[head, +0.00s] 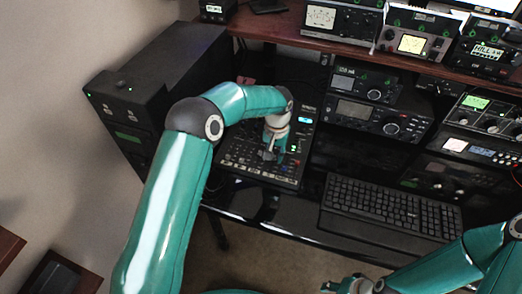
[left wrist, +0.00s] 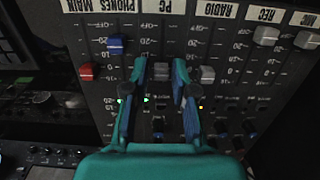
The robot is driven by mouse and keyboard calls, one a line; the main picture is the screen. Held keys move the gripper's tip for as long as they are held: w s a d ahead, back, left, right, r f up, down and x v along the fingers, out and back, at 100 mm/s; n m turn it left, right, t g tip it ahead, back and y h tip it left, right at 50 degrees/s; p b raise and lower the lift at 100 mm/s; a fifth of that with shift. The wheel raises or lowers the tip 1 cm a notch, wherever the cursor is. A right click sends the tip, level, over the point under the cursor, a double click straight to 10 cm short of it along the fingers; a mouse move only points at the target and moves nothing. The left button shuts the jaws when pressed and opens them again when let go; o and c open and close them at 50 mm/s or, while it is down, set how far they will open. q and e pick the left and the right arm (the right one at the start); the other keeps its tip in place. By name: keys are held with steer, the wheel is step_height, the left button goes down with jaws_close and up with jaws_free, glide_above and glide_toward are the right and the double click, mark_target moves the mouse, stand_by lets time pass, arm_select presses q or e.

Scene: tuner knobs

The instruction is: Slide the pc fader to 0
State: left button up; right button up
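The mixer panel (head: 240,160) lies on the desk under my left gripper (head: 273,154). In the left wrist view its labels appear upside down. The grey fader cap (left wrist: 160,71) in line with the PC label (left wrist: 172,6) sits between the two fingertips of my left gripper (left wrist: 160,68). The fingers stand on either side of it, with narrow gaps showing; contact is hard to tell. The scale figure beside the cap is too small to read surely. My right gripper (head: 352,285) is at the bottom edge of the head view, away from the mixer, its fingers unclear.
A grey fader cap (left wrist: 207,74) is close right of the fingers. A blue cap (left wrist: 116,45) and a red cap (left wrist: 87,72) are left. White caps (left wrist: 266,35) are farther right. A keyboard (head: 390,208) and radios (head: 378,117) stand right of the mixer.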

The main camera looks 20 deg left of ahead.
mark_target(274, 156)
arm_select(q)
step_height(274, 156, up, 12)
arm_select(e)
steer(key=shift+w, duration=0.1)
stand_by(0.4)
arm_select(q)
steer(key=shift+a, duration=0.1)
